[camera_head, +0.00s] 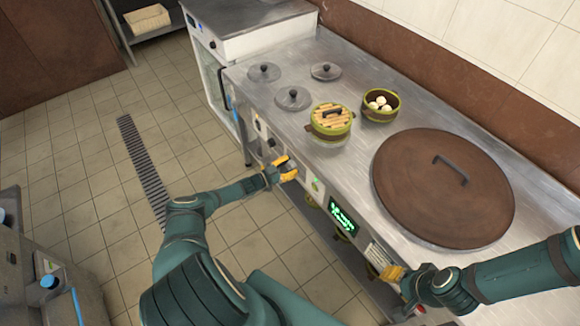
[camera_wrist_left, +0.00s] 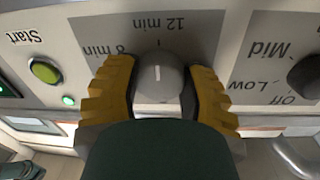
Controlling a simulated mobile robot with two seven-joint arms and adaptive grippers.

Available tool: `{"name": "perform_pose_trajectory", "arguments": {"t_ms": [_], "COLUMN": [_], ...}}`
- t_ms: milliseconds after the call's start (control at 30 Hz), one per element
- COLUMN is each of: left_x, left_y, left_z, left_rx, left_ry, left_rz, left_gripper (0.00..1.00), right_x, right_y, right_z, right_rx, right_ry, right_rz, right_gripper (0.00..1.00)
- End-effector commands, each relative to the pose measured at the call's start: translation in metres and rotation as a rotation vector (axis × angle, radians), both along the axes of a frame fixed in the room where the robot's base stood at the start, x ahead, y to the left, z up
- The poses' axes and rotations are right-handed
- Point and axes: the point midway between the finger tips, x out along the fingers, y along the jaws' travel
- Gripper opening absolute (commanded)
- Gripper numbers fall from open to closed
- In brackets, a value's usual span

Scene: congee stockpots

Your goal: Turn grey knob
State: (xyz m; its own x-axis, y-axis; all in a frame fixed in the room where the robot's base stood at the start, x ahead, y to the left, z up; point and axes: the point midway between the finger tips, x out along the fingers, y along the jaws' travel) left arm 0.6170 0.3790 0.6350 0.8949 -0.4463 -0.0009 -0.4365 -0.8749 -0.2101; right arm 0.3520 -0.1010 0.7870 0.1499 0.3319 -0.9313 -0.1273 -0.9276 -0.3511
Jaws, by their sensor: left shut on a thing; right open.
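The grey knob (camera_wrist_left: 160,78) sits on the front panel, under the printed labels "8 min" and "12 min" as they show upside down in the left wrist view. My left gripper (camera_wrist_left: 160,90) has its yellow fingers on both sides of the knob and is shut on it. In the head view my left gripper (camera_head: 287,169) is at the counter's front panel, where the knob itself is hidden. My right gripper (camera_head: 394,273) is open near the front panel at the lower right, with nothing seen between its fingers.
A green start button (camera_wrist_left: 45,70) and a dark knob (camera_wrist_left: 304,77) flank the grey knob. On the counter stand a large brown lid (camera_head: 420,195), a lidded steamer (camera_head: 330,130), an egg bowl (camera_head: 380,115) and several small lids. A green display (camera_head: 343,215) is below.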

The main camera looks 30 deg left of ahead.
Motion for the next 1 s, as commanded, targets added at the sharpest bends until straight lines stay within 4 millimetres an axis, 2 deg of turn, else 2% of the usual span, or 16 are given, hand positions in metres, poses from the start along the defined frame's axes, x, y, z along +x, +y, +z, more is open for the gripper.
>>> {"name": "perform_pose_trajectory", "arguments": {"t_ms": [133,167,233,267,667,767,1000], "left_x": [0.001,0.001,0.001,0.001,-0.006,-0.017,-0.061], "left_y": [0.0,0.0,0.0,0.0,0.004,0.01,0.032], "left_z": [0.001,0.001,0.001,0.001,0.0,0.0,0.001], "left_rx": [0.002,0.001,0.0,0.0,0.0,0.0,0.0], "left_ry": [-0.001,-0.002,-0.002,-0.002,0.0,0.0,-0.001], "left_rz": [0.0,0.001,0.001,0.001,0.002,0.002,0.003], "left_gripper": [0.07,0.49,0.74,0.79,0.79,0.79,0.79], "right_x": [0.0,0.0,0.0,0.0,0.0,0.0,0.0], "right_y": [0.0,0.0,0.0,0.0,0.0,0.0,0.0], "right_z": [0.0,0.0,0.0,0.0,0.0,0.0,0.0], "right_rx": [0.0,0.0,0.0,0.0,0.0,0.0,0.0], "right_ry": [0.0,0.0,0.0,0.0,0.0,0.0,0.0], "right_rz": [0.0,0.0,0.0,0.0,0.0,0.0,0.0], "right_gripper": [0.47,0.47,0.47,0.47,0.47,0.47,0.47]}}
